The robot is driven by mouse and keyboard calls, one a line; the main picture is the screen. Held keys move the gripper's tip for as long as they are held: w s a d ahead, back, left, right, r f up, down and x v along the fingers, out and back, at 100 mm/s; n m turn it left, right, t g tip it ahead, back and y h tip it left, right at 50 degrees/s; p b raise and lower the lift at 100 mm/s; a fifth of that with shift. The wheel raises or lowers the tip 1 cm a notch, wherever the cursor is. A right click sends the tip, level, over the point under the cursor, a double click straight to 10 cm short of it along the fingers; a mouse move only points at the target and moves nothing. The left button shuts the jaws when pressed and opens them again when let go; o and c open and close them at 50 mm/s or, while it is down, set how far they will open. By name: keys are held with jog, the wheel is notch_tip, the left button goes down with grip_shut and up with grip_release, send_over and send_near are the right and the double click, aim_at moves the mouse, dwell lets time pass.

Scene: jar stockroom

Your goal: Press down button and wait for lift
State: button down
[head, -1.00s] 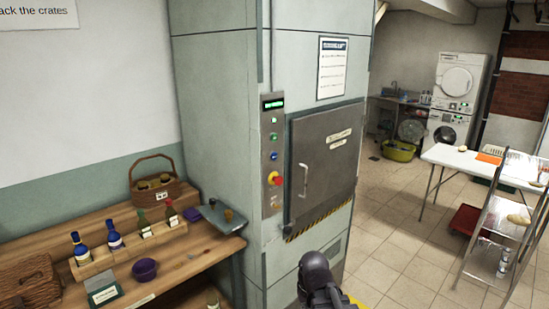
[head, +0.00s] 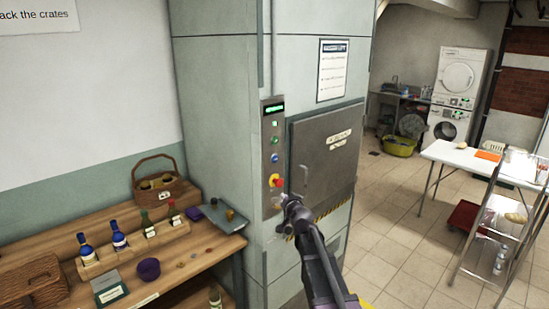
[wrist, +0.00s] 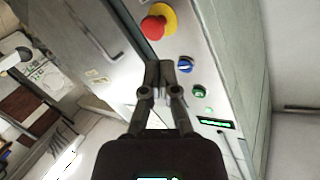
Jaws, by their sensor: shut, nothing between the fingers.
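The lift's control panel (head: 274,155) is a narrow grey strip on the pale green lift housing. I cannot read which one is down. My gripper (head: 288,200) is in front of the panel's lower end, below the red button. In the wrist view my gripper (wrist: 159,68) is shut and empty, its tips near the blue control (wrist: 185,64) and the red button (wrist: 153,27). Contact cannot be told.
The grey lift door (head: 325,155) with a handle is shut, right of the panel. A wooden bench (head: 195,258) with bottles, a basket and a purple bowl stands at left.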

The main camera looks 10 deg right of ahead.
aim_at(275, 159)
jog(key=w+d+r+m+t+h+p, duration=0.1)
jog(key=w+d+r+m+t+h, duration=0.2)
jog(key=w+d+r+m+h, duration=0.2)
notch_tip(275, 159, up, 3)
jog(key=shift+w+d+f+t, duration=0.1)
jog(key=shift+w+d+t, duration=0.1)
jog(key=shift+w+t, duration=0.15)
jog(key=shift+w+a, duration=0.1)
jog(key=shift+w+a, duration=0.85)
jog(key=shift+w, duration=0.3)
jog(key=shift+w+a, duration=0.8)
jog(key=shift+w, duration=0.3)
jog(key=shift+w+a, duration=0.85)
jog(key=shift+w, duration=0.3)
